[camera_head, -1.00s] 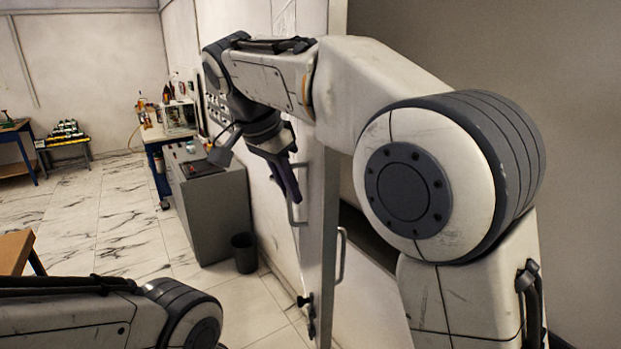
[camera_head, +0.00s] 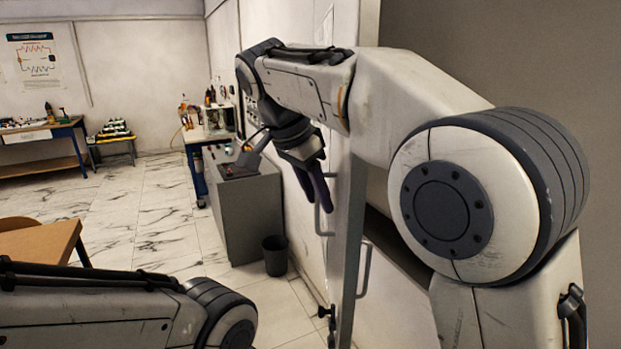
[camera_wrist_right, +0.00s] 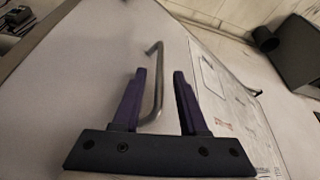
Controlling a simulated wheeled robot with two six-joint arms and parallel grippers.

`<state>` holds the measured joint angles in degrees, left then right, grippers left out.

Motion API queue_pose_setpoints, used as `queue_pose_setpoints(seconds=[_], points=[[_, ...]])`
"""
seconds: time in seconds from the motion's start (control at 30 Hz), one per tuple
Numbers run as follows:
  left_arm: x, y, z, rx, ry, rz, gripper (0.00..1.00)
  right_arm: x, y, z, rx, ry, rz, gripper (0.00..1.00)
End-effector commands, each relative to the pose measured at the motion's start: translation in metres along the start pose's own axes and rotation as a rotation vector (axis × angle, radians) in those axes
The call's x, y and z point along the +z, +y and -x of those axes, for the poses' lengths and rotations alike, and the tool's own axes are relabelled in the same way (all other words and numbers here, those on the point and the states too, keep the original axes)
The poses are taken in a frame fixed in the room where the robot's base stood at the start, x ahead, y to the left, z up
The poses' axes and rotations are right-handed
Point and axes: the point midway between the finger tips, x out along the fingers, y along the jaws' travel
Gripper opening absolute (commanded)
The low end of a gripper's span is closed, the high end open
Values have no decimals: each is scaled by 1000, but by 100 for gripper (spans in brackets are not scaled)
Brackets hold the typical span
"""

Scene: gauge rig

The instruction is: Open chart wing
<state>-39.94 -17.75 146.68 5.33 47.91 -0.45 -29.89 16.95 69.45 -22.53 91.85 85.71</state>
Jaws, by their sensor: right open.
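The chart wing (camera_head: 349,240) is a tall pale panel seen nearly edge-on in the head view, with a bar handle on each side. My right gripper (camera_head: 322,203) is at its left face, by the left handle (camera_head: 321,218). In the right wrist view the panel face (camera_wrist_right: 70,75) carries a printed chart sheet (camera_wrist_right: 222,85). The gripper (camera_wrist_right: 160,74) is open there, and the grey bar handle (camera_wrist_right: 158,85) shows between its two fingers. I cannot tell how deep the bar sits between them. My left gripper is out of view; only part of the left arm shows.
A grey cabinet (camera_head: 240,215) and a dark bin (camera_head: 276,256) stand left of the panel. A wooden table (camera_head: 40,241) is at the left, with workbenches (camera_head: 45,165) along the back. Marble floor (camera_head: 150,220) between them is clear.

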Motion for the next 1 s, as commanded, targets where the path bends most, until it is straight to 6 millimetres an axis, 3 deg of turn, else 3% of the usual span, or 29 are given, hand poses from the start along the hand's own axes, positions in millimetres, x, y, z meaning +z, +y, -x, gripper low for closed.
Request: queue_pose_setpoints(seconds=[0.5,0.7,0.97,1.0], points=[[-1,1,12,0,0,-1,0,-1,-1,86,-3,1,0,42],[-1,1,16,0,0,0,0,0,0,99,-2,1,0,42],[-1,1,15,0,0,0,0,0,0,99,-1,1,0,42],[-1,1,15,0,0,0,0,0,0,99,-2,1,0,35]])
